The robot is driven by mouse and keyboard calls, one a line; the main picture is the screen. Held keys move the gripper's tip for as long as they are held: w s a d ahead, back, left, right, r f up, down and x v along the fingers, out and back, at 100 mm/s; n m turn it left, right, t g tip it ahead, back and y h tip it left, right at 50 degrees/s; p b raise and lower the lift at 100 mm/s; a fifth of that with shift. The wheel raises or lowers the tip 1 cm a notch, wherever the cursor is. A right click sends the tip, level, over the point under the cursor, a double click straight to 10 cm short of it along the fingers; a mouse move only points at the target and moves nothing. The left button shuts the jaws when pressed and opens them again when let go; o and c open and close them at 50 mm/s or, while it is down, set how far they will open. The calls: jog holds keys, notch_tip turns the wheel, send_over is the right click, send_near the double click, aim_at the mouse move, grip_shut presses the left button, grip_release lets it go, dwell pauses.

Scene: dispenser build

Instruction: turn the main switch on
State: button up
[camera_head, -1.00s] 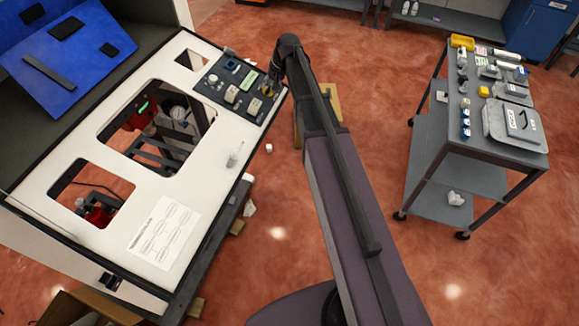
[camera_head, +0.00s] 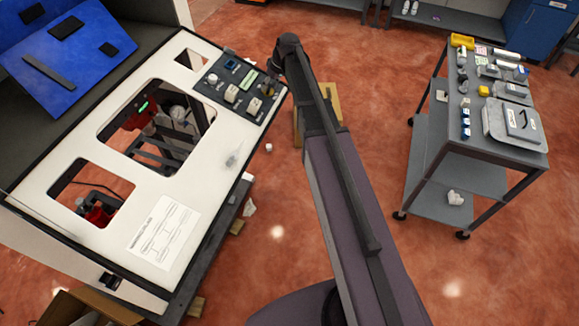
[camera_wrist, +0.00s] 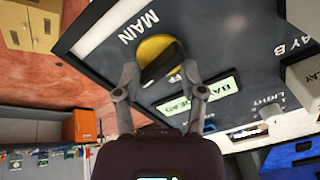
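The main switch (camera_wrist: 158,52) is a round yellow disc with a dark handle, on the dark control panel (camera_head: 232,75) beside the word MAIN. In the wrist view its handle lies diagonally, and a partly covered label ending in FF is beside it. In the head view the switch is small, at the panel's right end, near the end of my arm. My gripper (camera_wrist: 164,84) is open. Its two fingers are apart, one on each side of the switch's near edge in the wrist view. I cannot tell whether either finger touches the handle.
The white machine top (camera_head: 187,190) has several cut-outs. A grey cart (camera_head: 430,160) with parts stands at right, with open floor between.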

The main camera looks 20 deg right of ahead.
jog(key=n, duration=0.6)
jog(key=shift+a, duration=0.1)
jog(key=p+v, duration=1.3)
jog(key=v, duration=0.1)
jog(key=s+a+f+m+g+h+b, duration=0.1)
jog(key=s+a+f+m+h, duration=0.15)
jog(key=s+m, duration=0.75)
jog(key=s+a+f+n+b, duration=0.15)
jog(key=s+f+b, duration=0.35)
jog(key=s, duration=0.5)
jog(key=s+f+m+b, duration=0.1)
jog(key=s+f+b, duration=0.1)
jog(key=f+b, duration=0.7)
jog(key=s+f+m+g+h+b, duration=0.1)
jog(key=s+f+b, duration=0.1)
jog(key=f+b, duration=0.7)
jog(key=shift+a+f+b, duration=0.3)
jog(key=shift+b, duration=0.05)
dwell(0.5)
